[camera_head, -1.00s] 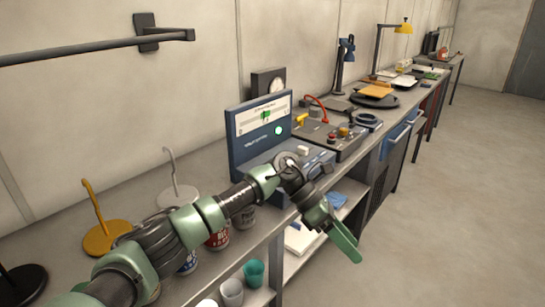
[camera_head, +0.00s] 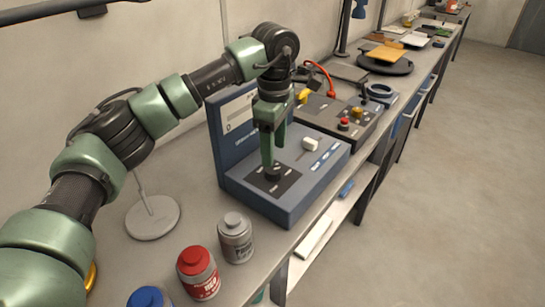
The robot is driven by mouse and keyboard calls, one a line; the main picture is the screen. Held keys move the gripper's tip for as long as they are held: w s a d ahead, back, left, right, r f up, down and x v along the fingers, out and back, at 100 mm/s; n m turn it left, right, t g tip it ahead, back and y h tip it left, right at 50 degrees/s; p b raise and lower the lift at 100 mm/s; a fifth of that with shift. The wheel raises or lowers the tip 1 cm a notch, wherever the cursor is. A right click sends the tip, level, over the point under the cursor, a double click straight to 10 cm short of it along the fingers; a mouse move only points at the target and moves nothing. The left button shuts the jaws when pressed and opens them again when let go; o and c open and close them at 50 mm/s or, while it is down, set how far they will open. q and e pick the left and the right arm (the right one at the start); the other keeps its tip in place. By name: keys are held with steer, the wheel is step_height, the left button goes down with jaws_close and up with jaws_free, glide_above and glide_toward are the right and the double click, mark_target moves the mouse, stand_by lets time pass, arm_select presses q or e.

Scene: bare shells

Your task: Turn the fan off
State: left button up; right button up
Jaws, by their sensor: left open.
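A blue control unit (camera_head: 302,192) stands on the bench, with an upright back panel (camera_head: 232,150) partly hidden by my left arm. Its sloped top has a dark plate with a round black knob (camera_head: 272,175) and a white-tipped lever (camera_head: 311,144) in a slot farther right. My left gripper (camera_head: 270,158) points down, open, with its fingertips at or just above the black knob; I cannot tell whether they touch it. No fan that I can make out is in view. My right gripper is not in view.
A grey can (camera_head: 235,240), a red-lidded can (camera_head: 198,274) and a blue-lidded can (camera_head: 149,298) stand in front of the unit. A round grey stand (camera_head: 152,218) is at left. Another control box (camera_head: 348,122) with a red button sits behind. The floor at right is clear.

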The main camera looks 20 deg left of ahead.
mark_target(273, 169)
arm_select(q)
steer(key=f, duration=0.5)
steer(key=shift+w+a+f+p, duration=0.1)
steer(key=shift+a+f+p, duration=0.1)
steer(key=shift+p, duration=0.2)
steer(key=shift+f, duration=0.25)
steer(key=shift+d, duration=0.1)
jaws_close()
